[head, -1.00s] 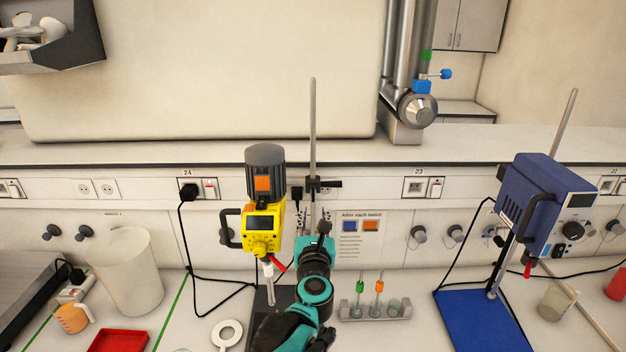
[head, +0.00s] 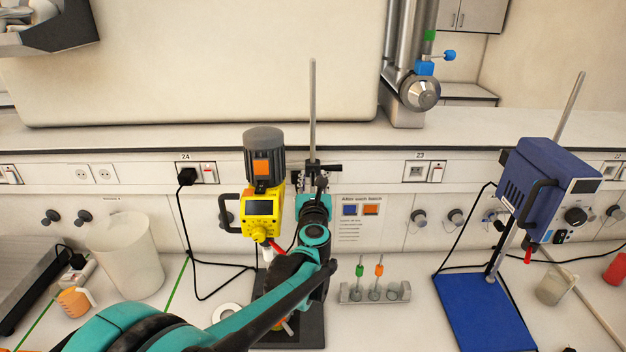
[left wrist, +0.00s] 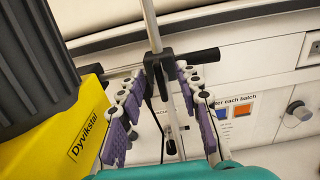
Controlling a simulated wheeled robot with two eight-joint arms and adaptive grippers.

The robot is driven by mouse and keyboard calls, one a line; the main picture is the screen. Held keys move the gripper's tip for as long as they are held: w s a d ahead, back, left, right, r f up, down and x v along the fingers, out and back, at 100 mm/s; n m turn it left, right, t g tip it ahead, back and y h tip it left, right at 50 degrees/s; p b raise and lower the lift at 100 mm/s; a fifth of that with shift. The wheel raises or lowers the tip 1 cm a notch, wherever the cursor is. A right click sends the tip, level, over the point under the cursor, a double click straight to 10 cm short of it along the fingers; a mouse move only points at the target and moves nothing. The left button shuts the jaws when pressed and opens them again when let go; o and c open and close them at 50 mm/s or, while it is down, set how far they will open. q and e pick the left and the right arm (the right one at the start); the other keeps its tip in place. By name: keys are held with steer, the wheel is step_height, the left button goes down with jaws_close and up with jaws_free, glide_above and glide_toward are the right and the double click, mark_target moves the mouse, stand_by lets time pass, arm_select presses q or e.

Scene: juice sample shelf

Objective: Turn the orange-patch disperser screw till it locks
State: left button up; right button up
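The yellow disperser (head: 262,210) with a dark grey motor top carries an orange patch (head: 262,168) and hangs beside a vertical metal rod (head: 312,110). A black clamp with a dark screw bar (head: 331,168) sits on the rod behind it. In the left wrist view the clamp (left wrist: 158,68) and its black bar end (left wrist: 205,56) lie just beyond the fingers. My left gripper (head: 312,182) is in front of the clamp. Its purple-padded fingers (left wrist: 165,105) are spread apart, with nothing held between them. My right gripper is not in view.
A blue disperser (head: 548,195) stands on a blue base (head: 485,312) at the right. A tube rack (head: 375,292) with green-capped and orange-capped tubes is right of my arm. A black cable hangs left of the yellow disperser.

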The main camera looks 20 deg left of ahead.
arm_select(q)
steer(key=shift+c, duration=0.2)
jaws_close()
steer(key=shift+m, duration=0.3)
steer(key=m, duration=0.3)
steer(key=shift+d+b, duration=0.1)
steer(key=shift+b, duration=0.3)
steer(key=m, duration=0.5)
steer(key=shift+d+f+b, duration=0.1)
steer(key=shift+b, duration=0.2)
steer(key=m, duration=0.4)
steer(key=shift+w+f+b, duration=0.1)
steer(key=shift+b, duration=0.2)
steer(key=m, duration=0.5)
steer(key=shift+f, duration=0.1)
steer(key=shift+m, duration=0.3)
